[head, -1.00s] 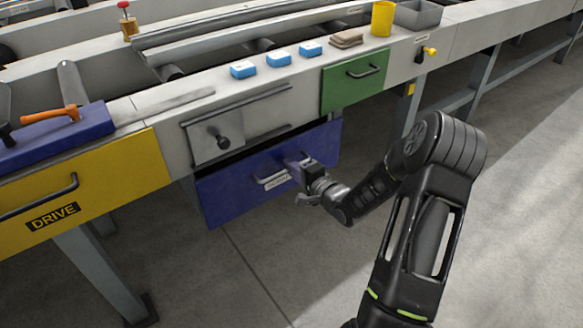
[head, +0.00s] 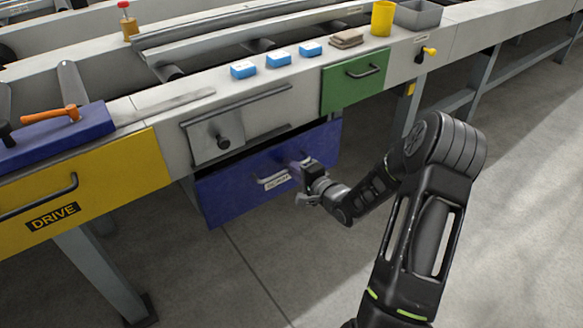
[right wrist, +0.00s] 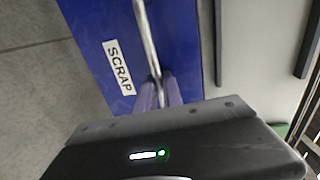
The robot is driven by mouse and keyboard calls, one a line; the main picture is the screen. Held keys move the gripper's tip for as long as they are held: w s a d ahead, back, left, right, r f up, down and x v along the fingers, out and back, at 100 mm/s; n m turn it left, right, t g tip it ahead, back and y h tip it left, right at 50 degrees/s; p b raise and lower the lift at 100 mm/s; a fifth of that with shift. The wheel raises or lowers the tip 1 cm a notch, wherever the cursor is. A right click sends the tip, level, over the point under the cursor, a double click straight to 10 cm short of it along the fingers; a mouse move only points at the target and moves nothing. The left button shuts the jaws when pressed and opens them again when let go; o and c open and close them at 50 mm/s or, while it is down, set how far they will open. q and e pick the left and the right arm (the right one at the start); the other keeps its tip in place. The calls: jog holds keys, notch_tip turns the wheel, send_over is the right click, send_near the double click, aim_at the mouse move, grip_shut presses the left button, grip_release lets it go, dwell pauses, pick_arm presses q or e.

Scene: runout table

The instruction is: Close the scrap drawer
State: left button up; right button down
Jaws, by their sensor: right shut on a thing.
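The scrap drawer (head: 235,195) has a blue front with a white SCRAP label and a metal bar handle. It sits under the runout table, below a grey panel with a black knob. A dark gap shows above its front, which stands out a little from the frame. My right gripper (head: 301,166) is at the right part of the handle. In the right wrist view the gripper (right wrist: 160,90) is shut on the drawer handle (right wrist: 146,35), beside the SCRAP label (right wrist: 119,67). My left gripper is not in view.
A yellow DRIVE drawer (head: 110,182) is at left and a green drawer (head: 345,90) at right. Blue blocks (head: 277,60), a yellow cup (head: 382,18) and a grey bin (head: 418,14) stand on the table. The floor in front of the scrap drawer is clear.

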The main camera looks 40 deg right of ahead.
jog(key=x, duration=0.4)
jog(key=shift+r, duration=0.4)
jog(key=c, duration=1.9)
grip_release()
jog(key=shift+r, duration=0.1)
jog(key=shift+c, duration=0.2)
jog(key=o, duration=0.4)
jog(key=shift+w, duration=0.2)
jog(key=shift+o, duration=0.2)
jog(key=p+v, duration=0.1)
jog(key=v, duration=0.7)
jog(key=shift+f+p, duration=0.2)
jog(key=shift+p, duration=0.15)
